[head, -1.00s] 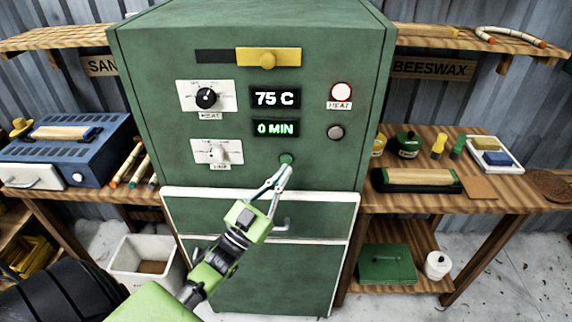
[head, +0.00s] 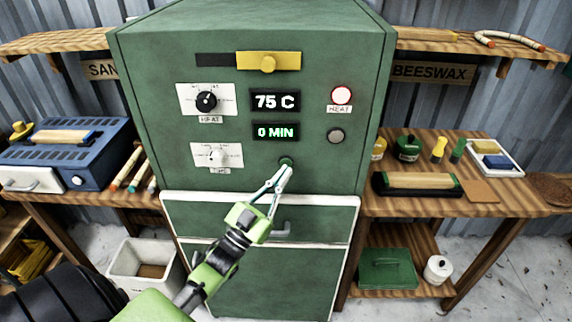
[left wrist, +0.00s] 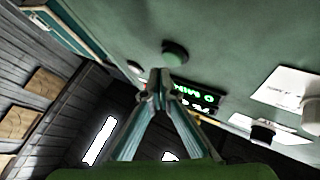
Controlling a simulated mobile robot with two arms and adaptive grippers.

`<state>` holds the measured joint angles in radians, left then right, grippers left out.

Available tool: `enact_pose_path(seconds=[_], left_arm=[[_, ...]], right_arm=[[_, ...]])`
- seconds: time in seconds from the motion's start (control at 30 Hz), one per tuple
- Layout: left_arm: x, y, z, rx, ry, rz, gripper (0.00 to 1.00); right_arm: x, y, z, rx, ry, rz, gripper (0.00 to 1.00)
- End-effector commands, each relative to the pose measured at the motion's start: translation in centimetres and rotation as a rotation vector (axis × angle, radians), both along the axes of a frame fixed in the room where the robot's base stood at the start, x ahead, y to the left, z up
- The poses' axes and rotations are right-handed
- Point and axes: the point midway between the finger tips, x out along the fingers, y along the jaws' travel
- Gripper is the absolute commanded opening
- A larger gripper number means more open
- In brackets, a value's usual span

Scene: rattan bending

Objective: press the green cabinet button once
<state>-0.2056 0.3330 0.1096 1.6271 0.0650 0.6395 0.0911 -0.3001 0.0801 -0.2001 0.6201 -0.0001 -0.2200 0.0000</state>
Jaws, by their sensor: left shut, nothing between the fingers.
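The green cabinet button (head: 286,163) is a small round knob on the front of the green cabinet (head: 300,55), below the "0 MIN" display (head: 275,131). My left gripper (head: 283,171) is shut and empty, with its tips just below the button in the head view. In the left wrist view the button (left wrist: 175,53) stands out from the panel just beyond the shut fingertips (left wrist: 160,74). A small gap seems to show between tips and button; contact is hard to tell. My right gripper is not in view.
A white-edged drawer (head: 330,222) lies below. Wooden benches stand on both sides.

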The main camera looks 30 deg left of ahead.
Motion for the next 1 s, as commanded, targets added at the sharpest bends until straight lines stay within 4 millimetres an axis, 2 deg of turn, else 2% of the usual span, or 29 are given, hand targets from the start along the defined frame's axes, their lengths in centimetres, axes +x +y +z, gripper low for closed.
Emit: enact_pose_path(seconds=[1.0], left_arm=[[0.74,0.45,0.00,0.000,0.001,0.000,0.00]], right_arm=[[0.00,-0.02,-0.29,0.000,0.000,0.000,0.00]])
